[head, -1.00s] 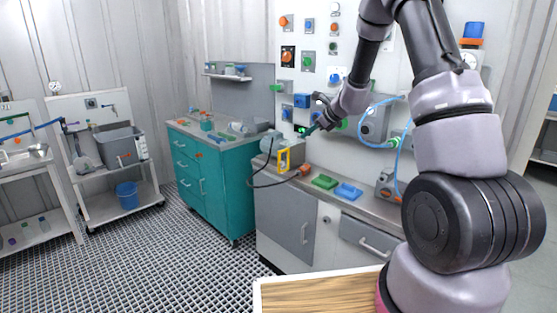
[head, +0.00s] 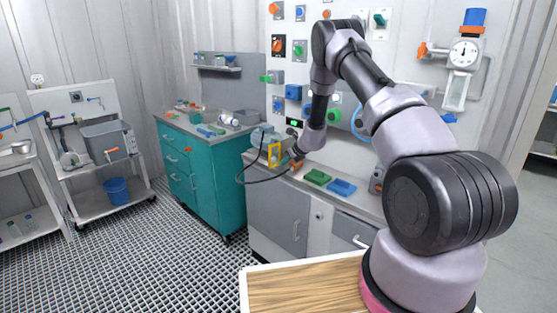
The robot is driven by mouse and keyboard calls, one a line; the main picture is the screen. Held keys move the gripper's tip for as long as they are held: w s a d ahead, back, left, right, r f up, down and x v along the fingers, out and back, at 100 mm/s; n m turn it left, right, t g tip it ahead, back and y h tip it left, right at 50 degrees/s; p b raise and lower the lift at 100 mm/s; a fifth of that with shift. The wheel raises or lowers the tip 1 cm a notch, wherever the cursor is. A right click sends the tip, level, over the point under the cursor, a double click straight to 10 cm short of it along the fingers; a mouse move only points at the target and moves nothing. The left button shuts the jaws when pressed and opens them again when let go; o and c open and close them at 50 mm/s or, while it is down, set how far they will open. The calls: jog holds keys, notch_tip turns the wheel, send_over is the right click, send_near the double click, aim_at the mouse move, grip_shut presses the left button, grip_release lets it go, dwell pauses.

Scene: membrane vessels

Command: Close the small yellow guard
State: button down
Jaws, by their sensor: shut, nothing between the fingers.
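The small yellow guard (head: 270,155) is an upright open frame on the front of a grey unit on the counter, left of my gripper. My gripper (head: 293,161) is low over the counter just right of the guard, at the end of my downward-reaching forearm. It is small in the picture; its fingers are shut and empty. I cannot tell whether it touches the guard, nor the exact angle of the guard.
A black cable (head: 240,178) loops off the counter's front beside the guard. A green block (head: 318,177) and a blue block (head: 342,188) lie to the right. A teal cabinet (head: 190,185) stands left. Wall switches and valves are behind my arm.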

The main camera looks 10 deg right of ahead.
jog(key=shift+w+a, duration=0.5)
jog(key=shift+w, duration=0.35)
jog(key=shift+w+a, duration=0.5)
jog(key=shift+w, duration=0.35)
